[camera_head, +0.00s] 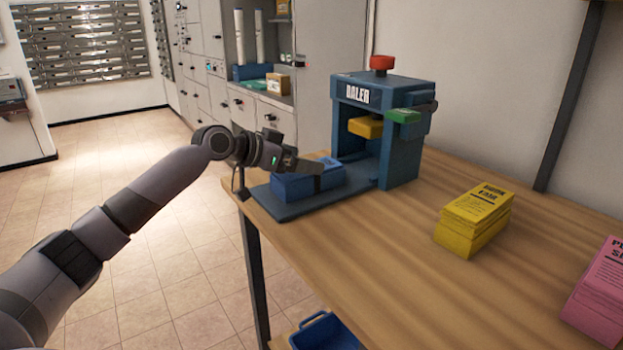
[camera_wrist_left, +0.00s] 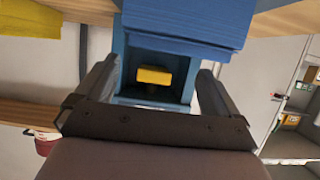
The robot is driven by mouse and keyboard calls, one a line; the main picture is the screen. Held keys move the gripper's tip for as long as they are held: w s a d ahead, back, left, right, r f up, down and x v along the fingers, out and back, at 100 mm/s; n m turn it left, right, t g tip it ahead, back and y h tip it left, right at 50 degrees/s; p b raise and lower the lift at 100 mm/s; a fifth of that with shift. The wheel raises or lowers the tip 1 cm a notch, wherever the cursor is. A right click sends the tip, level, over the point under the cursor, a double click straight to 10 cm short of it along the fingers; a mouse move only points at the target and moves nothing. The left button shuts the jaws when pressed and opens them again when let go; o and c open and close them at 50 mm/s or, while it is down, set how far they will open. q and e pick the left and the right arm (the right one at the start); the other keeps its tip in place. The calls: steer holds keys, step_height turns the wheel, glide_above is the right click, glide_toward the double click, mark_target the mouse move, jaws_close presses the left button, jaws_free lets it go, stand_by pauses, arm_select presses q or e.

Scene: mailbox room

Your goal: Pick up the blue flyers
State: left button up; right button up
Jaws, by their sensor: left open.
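The blue flyers (camera_head: 296,187) form a stack on the flat front tray of the blue baler (camera_head: 405,150). A dark upright strip crosses the stack's near side; I cannot tell whether it is a strap or a finger. My left gripper (camera_head: 310,168) is open over the top of the stack, its fingers partly hidden. In the left wrist view the blue stack (camera_wrist_left: 188,22) fills the top edge, beyond the tips of my open left gripper (camera_wrist_left: 158,68). Whether the fingers touch the stack is unclear. My right gripper is not in view.
A yellow flyer stack (camera_head: 474,220) and a pink stack (camera_head: 601,290) lie on the wooden table (camera_head: 400,270). The baler has a yellow block (camera_head: 366,127) inside and a red knob (camera_head: 381,64) on top. A blue bin (camera_head: 325,333) sits below the table.

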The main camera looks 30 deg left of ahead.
mark_target(331, 161)
arm_select(q)
steer(key=shift+w+d+f, duration=0.1)
steer(key=shift+w, duration=0.3)
steer(key=x, duration=0.3)
steer(key=shift+w, duration=0.1)
steer(key=shift+w+d+f, duration=0.1)
steer(key=shift+w+f, duration=0.1)
steer(key=shift+w, duration=0.25)
steer(key=shift+c, duration=0.4)
steer(key=shift+r, duration=0.1)
steer(key=c, duration=1.4)
steer(key=shift+o, duration=0.2)
steer(key=shift+r, duration=0.1)
